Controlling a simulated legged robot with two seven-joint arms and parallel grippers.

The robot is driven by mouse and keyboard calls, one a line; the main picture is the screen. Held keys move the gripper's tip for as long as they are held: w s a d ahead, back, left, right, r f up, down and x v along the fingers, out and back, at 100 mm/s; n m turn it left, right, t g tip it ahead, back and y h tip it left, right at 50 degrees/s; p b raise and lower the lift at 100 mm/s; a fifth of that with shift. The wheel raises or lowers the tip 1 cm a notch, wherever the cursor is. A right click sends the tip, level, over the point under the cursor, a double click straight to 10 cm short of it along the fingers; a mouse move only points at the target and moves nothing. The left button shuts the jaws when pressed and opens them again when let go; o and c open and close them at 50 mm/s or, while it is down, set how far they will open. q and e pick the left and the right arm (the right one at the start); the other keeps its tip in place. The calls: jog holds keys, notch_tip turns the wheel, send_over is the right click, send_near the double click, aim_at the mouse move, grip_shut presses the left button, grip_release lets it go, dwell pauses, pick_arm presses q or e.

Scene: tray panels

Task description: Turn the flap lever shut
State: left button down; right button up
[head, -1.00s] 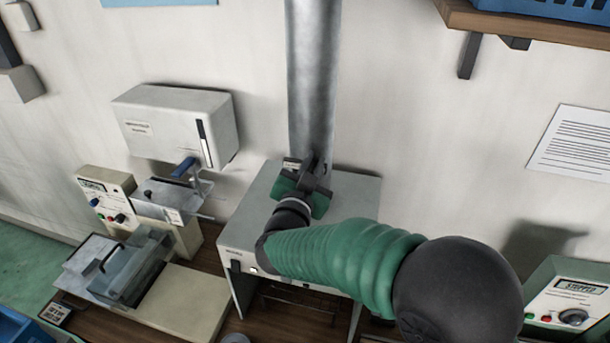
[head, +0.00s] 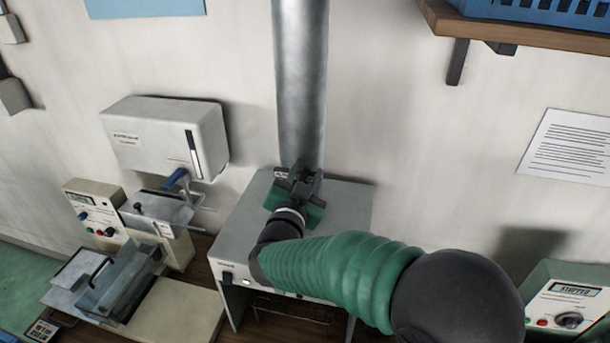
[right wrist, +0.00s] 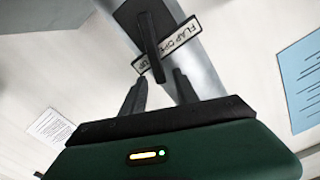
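The flap lever (right wrist: 148,38) is a narrow black bar on a dark plate on the grey metal duct (right wrist: 198,65). In the right wrist view its near end points down towards the space between my right gripper's fingertips (right wrist: 158,77). A white label (right wrist: 182,37) beside it reads "FLAP OPEN" and what looks like "UP". My right gripper (head: 304,174) is at the base of the duct (head: 301,80) in the head view, where it mostly hides the lever. Its fingers are apart, and I cannot tell whether they touch the lever. My left gripper is not in view.
The duct rises from a grey cabinet (head: 345,210). A white wall box (head: 150,135) with a blue-handled tap is at left, above a bench device (head: 95,215). A control box (head: 565,300) stands at lower right. A wooden shelf (head: 520,28) juts out at upper right.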

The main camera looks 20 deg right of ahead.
jog(key=shift+s+a, duration=0.2)
jog(key=b+v, duration=0.5)
jog(key=v, duration=1.1)
jog(key=shift+a, duration=0.1)
jog(key=shift+c, duration=0.2)
